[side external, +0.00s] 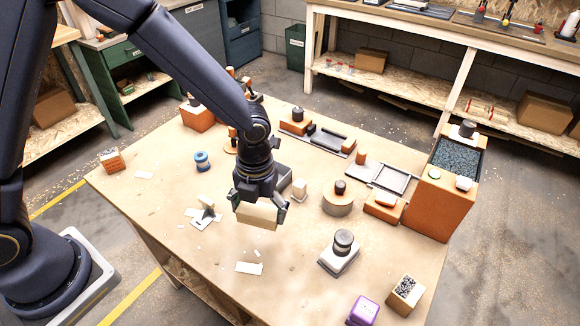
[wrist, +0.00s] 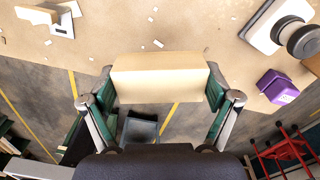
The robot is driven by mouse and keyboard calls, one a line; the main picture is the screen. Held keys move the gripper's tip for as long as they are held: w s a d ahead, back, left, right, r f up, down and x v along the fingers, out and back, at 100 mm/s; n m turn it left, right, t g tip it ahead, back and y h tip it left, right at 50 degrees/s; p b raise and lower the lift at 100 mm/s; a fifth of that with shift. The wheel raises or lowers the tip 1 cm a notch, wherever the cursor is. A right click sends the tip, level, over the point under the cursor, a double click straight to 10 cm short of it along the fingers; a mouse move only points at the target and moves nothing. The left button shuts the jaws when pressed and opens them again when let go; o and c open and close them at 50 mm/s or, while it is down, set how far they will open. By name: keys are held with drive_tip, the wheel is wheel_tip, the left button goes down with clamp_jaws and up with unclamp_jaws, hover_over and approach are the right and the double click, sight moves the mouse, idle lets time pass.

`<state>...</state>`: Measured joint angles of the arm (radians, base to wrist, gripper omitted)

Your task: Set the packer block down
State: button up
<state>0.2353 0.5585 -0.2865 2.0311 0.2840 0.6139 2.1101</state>
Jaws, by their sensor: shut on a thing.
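The packer block, a pale tan wooden block (side external: 257,215), is held between the fingers of my gripper (side external: 262,205). In the wrist view the block (wrist: 158,77) sits crosswise between the two green-padded fingertips of my gripper (wrist: 160,95), which touch its two ends. In the side view the block looks raised a little over the wooden table (side external: 215,255), though the gap beneath it is hard to judge. The block's far side is hidden.
A white bracket (side external: 205,212) stands left of the block, with paper scraps around it. A grey-white base with a dark knob (side external: 340,252), a round drum (side external: 338,200) and a purple box (side external: 363,311) stand to the right. The tabletop in front is mostly clear.

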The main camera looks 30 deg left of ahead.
drive_tip(key=w+a+r+n, duration=0.1)
drive_tip(key=w+a+n, duration=0.3)
drive_tip(key=a, duration=0.7)
drive_tip(key=w+a+r+n, duration=0.1)
drive_tip(key=w+a+n, duration=0.2)
drive_tip(key=a, duration=0.8)
drive_tip(key=s+a+n, duration=0.4)
drive_tip(key=a, duration=0.7)
drive_tip(key=s+a+n, duration=0.3)
drive_tip(key=a, duration=0.8)
hover_over(163, 145)
drive_tip(key=f, duration=0.9)
drive_tip(key=shift+s+d, duration=0.1)
drive_tip(key=shift+s, duration=0.1)
drive_tip(key=shift+w+a+f, duration=0.2)
drive_tip(key=shift+w+f, duration=0.1)
drive_tip(key=shift+f, duration=1.55)
drive_tip(key=shift+f, duration=0.1)
